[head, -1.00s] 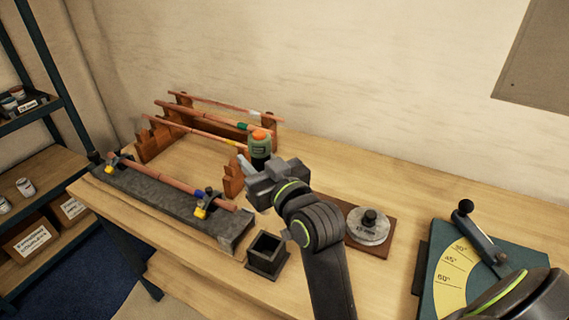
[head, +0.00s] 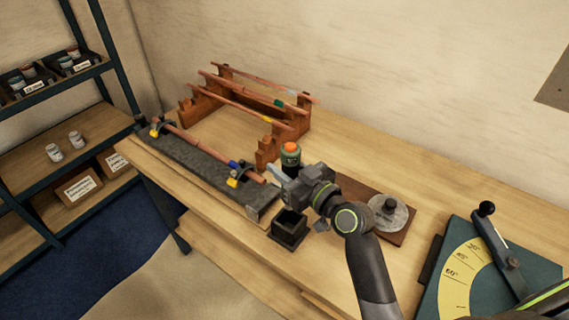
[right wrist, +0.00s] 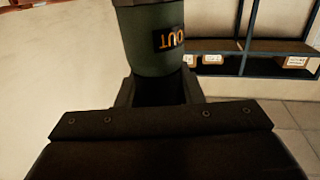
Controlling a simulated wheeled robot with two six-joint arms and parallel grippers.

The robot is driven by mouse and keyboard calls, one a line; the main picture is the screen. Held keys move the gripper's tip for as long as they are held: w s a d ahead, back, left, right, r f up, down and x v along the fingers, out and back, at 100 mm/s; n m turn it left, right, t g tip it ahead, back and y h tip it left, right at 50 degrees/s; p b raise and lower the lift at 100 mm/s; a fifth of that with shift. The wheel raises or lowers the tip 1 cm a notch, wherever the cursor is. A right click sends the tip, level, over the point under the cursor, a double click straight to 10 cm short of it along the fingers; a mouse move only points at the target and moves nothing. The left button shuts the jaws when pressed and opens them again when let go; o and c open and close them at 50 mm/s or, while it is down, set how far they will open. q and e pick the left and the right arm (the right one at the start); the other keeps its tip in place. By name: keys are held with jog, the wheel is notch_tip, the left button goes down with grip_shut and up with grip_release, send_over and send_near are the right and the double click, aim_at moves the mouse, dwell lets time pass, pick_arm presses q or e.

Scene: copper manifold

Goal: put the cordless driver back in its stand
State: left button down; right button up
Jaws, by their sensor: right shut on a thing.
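The cordless driver (head: 291,154), with a green body and orange top, stands about upright in my right gripper (head: 280,177), which is shut on it. In the right wrist view, the driver's green body (right wrist: 152,40) with an upside-down dark label rises above the jaws. Its lower part is hidden by the gripper. The stand, taken to be the dark, square, open-topped holder (head: 288,229), is on the bench in front of the gripper, apart from the driver. Its opening looks empty. My left gripper is not in view.
A grey block with a clamped copper pipe (head: 205,172) lies left of the stand. A wooden rack (head: 268,150) with copper rods is behind. A round weight (head: 388,212) on a board and an angle gauge (head: 480,265) are at right. Shelves (head: 60,150) stand left.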

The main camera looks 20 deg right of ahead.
notch_tip(320, 180, down, 4)
jog(key=b, duration=0.3)
jog(key=shift+f, duration=0.1)
notch_tip(320, 180, down, 7)
jog(key=b, duration=0.7)
jog(key=o, duration=1)
jog(key=shift+o, duration=0.8)
